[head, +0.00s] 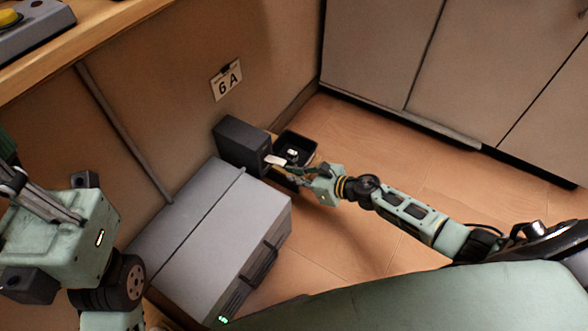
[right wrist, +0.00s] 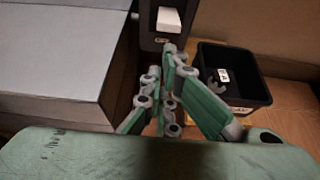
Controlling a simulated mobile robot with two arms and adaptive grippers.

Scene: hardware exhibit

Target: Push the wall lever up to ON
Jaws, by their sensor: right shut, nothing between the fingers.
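The wall lever is a dark upright box (head: 240,146) low at the wall, with a white paddle (head: 275,160) sticking out of its face. In the right wrist view the white paddle (right wrist: 168,20) shows at the top, above a small label plate. My right gripper (head: 277,168) is shut and empty, with its fingertips close to the paddle. In the right wrist view the fingertips (right wrist: 172,58) sit just below the paddle; I cannot tell whether they touch it. My left arm is at the left edge of the head view, and its finger state is unclear.
A grey case (head: 205,235) stands left of the lever box. A black open bin (head: 308,140) with a small item is just right of it. Cabinets (head: 400,60) stand behind; wooden floor (head: 400,150) lies clear between.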

